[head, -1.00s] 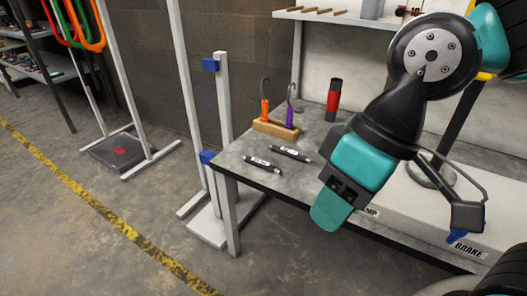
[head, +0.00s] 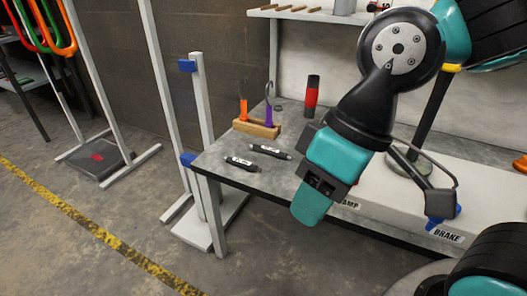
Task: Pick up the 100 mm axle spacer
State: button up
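Two short dark rods with white labels lie on the grey bench top near its left corner. The front-left rod (head: 242,163) is nearer the edge, and the other rod (head: 270,152) lies just behind and right of it. They look like spacers, but the lettering is too small for me to tell which is 100 mm. The end of my arm, with my gripper (head: 310,205), points down over the bench's front edge, right of both rods and apart from them. Its fingers are seen from an angle that hides whether they are open.
A wooden block (head: 257,129) with orange and purple hook tools stands behind the rods. A red and black cylinder (head: 312,95) stands right of it. White and grey posts (head: 205,150) rise by the bench's left end.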

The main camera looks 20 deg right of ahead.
aim_at(236, 162)
jog(key=z, duration=0.35)
jog(key=k, duration=0.35)
jog(key=u, duration=1.3)
jog(key=i, duration=0.95)
jog(key=z, duration=0.2)
